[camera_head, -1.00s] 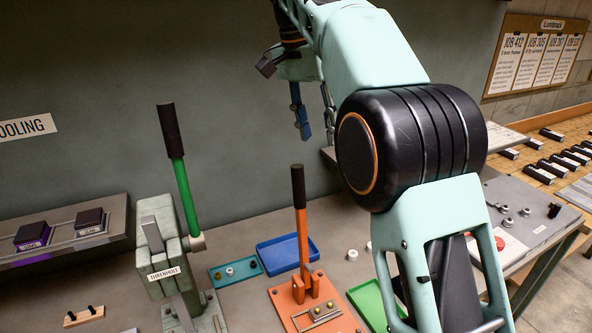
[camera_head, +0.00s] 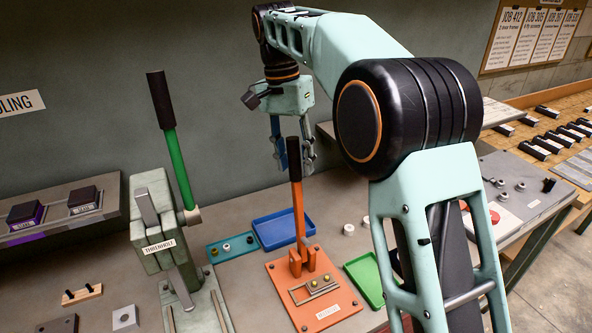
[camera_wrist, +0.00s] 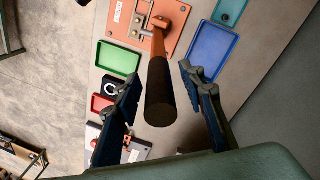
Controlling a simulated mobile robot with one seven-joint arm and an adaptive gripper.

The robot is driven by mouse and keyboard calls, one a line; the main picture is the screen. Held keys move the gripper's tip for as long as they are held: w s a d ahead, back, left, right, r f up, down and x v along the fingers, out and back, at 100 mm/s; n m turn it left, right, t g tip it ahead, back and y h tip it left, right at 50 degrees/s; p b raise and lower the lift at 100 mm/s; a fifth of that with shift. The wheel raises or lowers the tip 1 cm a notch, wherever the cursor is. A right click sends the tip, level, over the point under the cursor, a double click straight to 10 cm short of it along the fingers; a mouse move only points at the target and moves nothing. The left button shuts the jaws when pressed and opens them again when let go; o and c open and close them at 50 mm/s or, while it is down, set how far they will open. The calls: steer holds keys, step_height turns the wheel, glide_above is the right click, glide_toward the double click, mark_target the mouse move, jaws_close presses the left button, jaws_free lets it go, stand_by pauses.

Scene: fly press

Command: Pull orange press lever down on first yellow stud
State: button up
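The orange press lever (camera_head: 299,217) stands upright with a black grip (camera_head: 293,160) on top. In the wrist view the black grip (camera_wrist: 159,95) points at the camera between my fingers. Its orange base plate (camera_head: 285,275) lies on the bench, and a small fixture with two yellow studs (camera_head: 314,285) sits on the plate.
A green-levered press (camera_head: 156,225) stands to the left. A blue tray (camera_head: 262,240), a teal tray (camera_head: 215,255) and a green tray (camera_head: 355,262) lie around the orange plate. White round parts (camera_head: 348,229) lie on the bench. A grey wall runs behind.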

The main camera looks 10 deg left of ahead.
steer(key=shift+d+f, duration=0.15)
steer(key=shift+f, duration=0.85)
steer(key=shift+c, duration=0.5)
jaws_close()
